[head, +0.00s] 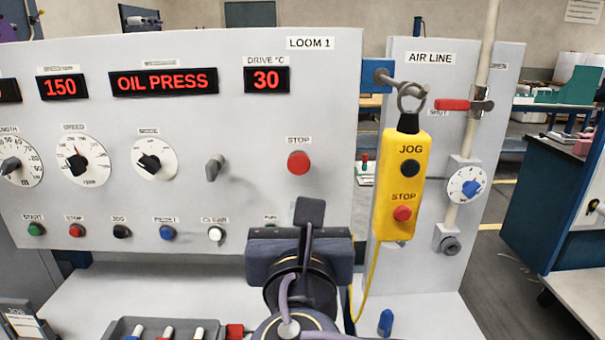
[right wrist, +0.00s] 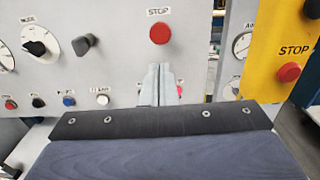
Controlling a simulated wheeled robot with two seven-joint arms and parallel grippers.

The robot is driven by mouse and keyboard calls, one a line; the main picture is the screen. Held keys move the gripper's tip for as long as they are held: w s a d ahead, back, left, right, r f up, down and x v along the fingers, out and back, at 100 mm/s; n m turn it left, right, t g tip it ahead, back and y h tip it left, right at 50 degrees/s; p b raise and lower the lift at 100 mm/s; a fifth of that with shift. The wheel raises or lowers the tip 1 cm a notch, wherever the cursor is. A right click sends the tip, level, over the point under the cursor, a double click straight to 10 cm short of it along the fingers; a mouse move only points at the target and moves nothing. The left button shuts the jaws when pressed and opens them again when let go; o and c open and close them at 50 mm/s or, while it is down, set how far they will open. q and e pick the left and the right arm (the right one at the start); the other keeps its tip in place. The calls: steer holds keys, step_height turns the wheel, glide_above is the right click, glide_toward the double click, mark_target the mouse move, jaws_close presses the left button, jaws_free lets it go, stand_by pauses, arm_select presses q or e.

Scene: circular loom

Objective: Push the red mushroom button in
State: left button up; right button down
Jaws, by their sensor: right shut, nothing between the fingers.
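The red mushroom button (head: 299,162) sits under a STOP label at the right of the grey loom panel. It also shows in the right wrist view (right wrist: 160,33), just above my fingertips. How far it stands out cannot be told. My right gripper (head: 309,211) is in front of the panel, below the button in the picture. In the right wrist view its fingers (right wrist: 160,84) are shut together and empty, pointing toward the panel. A gap shows between the fingertips and the button in both pictures. My left gripper is not in view.
A yellow pendant (head: 389,190) with a black JOG button and a smaller red STOP button hangs to the right. A row of small buttons, including a red one (head: 76,231), runs along the panel's lower edge. A grey tray (head: 125,328) sits at lower left.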

mark_target(299, 165)
steer(key=w+p, duration=0.2)
steer(key=w, duration=1.1)
steer(key=shift+w+p, duration=0.3)
steer(key=shift+w, duration=0.2)
